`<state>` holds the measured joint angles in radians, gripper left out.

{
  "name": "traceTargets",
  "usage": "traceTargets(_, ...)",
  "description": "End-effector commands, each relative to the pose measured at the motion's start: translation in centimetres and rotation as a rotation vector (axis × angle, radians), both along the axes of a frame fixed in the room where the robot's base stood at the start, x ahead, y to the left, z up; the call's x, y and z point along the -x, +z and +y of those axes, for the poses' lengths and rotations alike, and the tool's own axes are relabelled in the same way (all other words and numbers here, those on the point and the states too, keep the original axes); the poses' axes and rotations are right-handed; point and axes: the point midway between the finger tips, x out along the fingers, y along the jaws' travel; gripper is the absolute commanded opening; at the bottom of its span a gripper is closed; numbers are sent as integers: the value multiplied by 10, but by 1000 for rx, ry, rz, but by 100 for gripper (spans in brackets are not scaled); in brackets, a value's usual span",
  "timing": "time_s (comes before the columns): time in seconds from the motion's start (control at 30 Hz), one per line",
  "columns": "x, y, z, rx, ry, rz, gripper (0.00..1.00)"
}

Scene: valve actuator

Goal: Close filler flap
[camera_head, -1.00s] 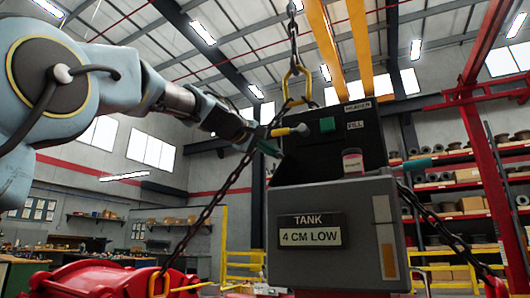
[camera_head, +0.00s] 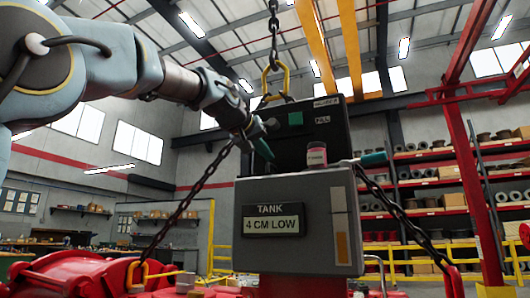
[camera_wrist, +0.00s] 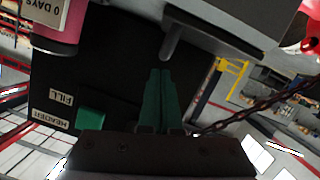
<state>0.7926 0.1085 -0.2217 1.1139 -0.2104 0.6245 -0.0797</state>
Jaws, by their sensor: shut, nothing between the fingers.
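The grey tank (camera_head: 312,215) carries a sign reading "TANK 4 CM LOW". A dark upright panel (camera_head: 330,132) behind its top bears a "FILL" label (camera_head: 322,120) and a green block (camera_head: 296,118). These also show in the wrist view as the dark panel (camera_wrist: 110,65) and green block (camera_wrist: 92,121). I cannot tell for sure which part is the filler flap. My gripper (camera_head: 264,150) hangs in front of the panel's left part, above the tank. Its green fingers (camera_wrist: 160,98) are together and empty. A grey rod (camera_wrist: 183,38) lies just beyond the fingertips.
A green-ended lever (camera_head: 374,158) sticks out at the tank's right. Chains (camera_head: 200,185) slant down both sides. A yellow hook (camera_head: 270,82) hangs above. Red machinery (camera_head: 75,272) is at lower left.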

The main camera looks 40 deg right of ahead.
Motion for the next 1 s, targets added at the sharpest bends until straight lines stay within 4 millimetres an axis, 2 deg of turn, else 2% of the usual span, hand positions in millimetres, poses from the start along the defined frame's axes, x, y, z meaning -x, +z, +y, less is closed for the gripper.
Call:
traceTargets(0.23,2,-7,-1,0,0,3,0)
traceTargets(0.77,2,-8,-1,2,0,5,0)
traceTargets(1.0,1,2,-1,2,0,5,0)
